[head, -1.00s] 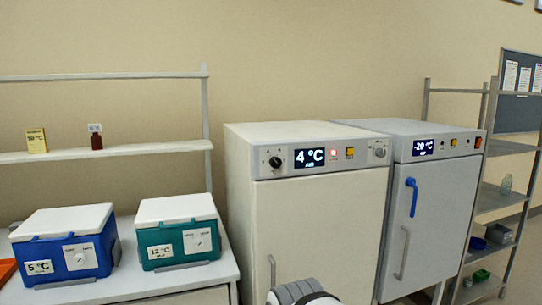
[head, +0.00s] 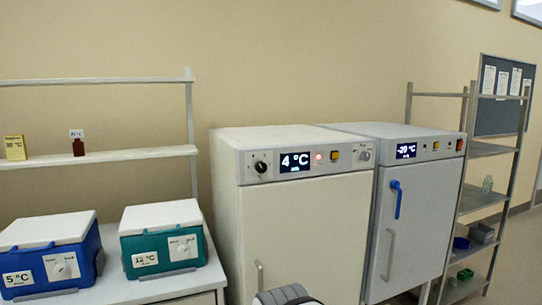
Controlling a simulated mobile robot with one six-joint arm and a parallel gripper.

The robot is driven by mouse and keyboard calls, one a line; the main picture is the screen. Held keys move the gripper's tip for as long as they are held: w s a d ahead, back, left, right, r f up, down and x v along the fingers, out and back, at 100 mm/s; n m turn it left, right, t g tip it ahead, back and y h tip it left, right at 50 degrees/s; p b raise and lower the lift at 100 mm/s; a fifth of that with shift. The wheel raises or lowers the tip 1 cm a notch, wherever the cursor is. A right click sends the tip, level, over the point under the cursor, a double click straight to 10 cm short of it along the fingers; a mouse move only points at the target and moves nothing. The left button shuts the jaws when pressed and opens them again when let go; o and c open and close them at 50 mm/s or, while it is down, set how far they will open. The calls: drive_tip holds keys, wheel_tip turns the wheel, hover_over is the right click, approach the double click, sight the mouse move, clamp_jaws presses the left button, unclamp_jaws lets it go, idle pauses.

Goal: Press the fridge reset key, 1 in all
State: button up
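The fridge (head: 300,225) is a white cabinet in the middle of the head view, with a display (head: 295,162) reading 4 °C. Its top panel carries a black knob (head: 260,167), a lit red lamp (head: 319,156), a yellow-orange key (head: 335,155) and a grey round lock or knob (head: 365,155). The labels are too small to read. A grey rounded part of my arm shows at the bottom edge, in front of the fridge door. My gripper's fingers are not in view.
A -20 °C freezer (head: 417,220) with a blue handle stands right of the fridge. A blue cooler box (head: 45,270) and a teal one (head: 155,255) sit on the left bench. A wall shelf (head: 120,158) holds a bottle. An open rack (head: 487,200) stands at right.

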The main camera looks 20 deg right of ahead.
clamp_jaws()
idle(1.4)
